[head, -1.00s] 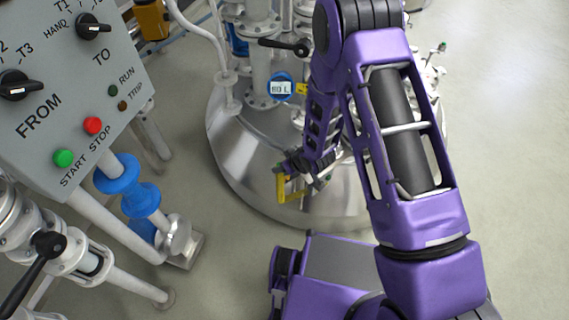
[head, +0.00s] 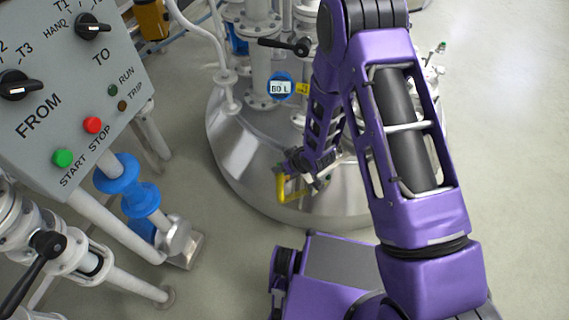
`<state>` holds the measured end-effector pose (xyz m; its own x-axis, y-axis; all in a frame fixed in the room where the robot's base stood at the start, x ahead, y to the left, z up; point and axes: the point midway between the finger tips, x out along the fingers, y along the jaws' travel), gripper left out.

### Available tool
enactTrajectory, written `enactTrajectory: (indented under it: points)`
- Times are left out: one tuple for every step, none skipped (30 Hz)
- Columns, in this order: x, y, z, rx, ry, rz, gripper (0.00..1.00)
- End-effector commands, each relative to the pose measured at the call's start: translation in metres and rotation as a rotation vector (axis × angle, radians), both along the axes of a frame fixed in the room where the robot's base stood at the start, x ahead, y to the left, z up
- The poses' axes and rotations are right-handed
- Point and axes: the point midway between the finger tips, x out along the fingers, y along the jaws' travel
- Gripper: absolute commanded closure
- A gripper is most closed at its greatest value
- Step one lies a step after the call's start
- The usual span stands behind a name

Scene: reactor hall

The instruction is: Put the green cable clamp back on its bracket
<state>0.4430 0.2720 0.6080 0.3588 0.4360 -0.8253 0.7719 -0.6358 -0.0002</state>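I cannot make out the green cable clamp or its bracket for certain in the head view. My gripper (head: 303,176) is at the end of my purple arm, low in front of the steel vessel's domed side. It is small, and my own arm partly covers it. A yellow angled piece (head: 281,189) shows right at the gripper. I cannot tell whether it is held, touched or only behind it. The finger opening is too small to read.
The steel vessel (head: 235,160) with pipes and a blue-rimmed gauge (head: 280,87) stands around the gripper. A grey control panel (head: 60,100) is at the left, above blue-flanged piping (head: 140,198). A black-handled valve (head: 48,245) is at lower left. Open floor (head: 510,150) lies to the right.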

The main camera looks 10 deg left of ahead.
Motion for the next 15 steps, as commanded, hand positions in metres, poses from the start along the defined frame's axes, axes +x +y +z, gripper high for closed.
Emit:
enactTrajectory:
  points:
    - [0.0001, 0.0001, -0.0009, 0.000, 0.000, 0.000, 0.70]
    - [0.0001, 0.0001, -0.0012, 0.000, 0.000, 0.000, 0.70]
    - [0.0001, 0.0001, -0.0020, 0.000, 0.000, 0.000, 0.70]
    - [0.0001, 0.0001, -0.0025, 0.000, 0.000, 0.000, 0.70]
    - [0.0001, 0.0001, -0.0029, 0.000, 0.000, 0.000, 0.70]
    - [0.0001, 0.0001, -0.0035, 0.000, 0.000, 0.000, 0.70]
    - [0.0000, 0.0002, -0.0039, 0.000, 0.000, 0.000, 0.70]
    - [0.0000, 0.0001, -0.0044, 0.000, 0.000, 0.000, 0.70]
    - [0.0001, 0.0001, -0.0050, 0.000, 0.000, 0.000, 0.70]
    - [0.0001, 0.0001, -0.0054, 0.000, 0.000, 0.000, 0.70]
    - [0.0001, 0.0002, -0.0058, 0.000, 0.000, 0.000, 0.70]
    - [0.0002, 0.0002, -0.0064, 0.000, 0.000, 0.000, 0.70]
    - [0.0001, 0.0001, -0.0068, 0.000, 0.000, 0.000, 0.70]
    - [0.0001, 0.0002, -0.0072, 0.000, 0.000, 0.000, 0.70]
    - [0.0001, 0.0002, -0.0077, 0.000, 0.000, 0.000, 0.70]
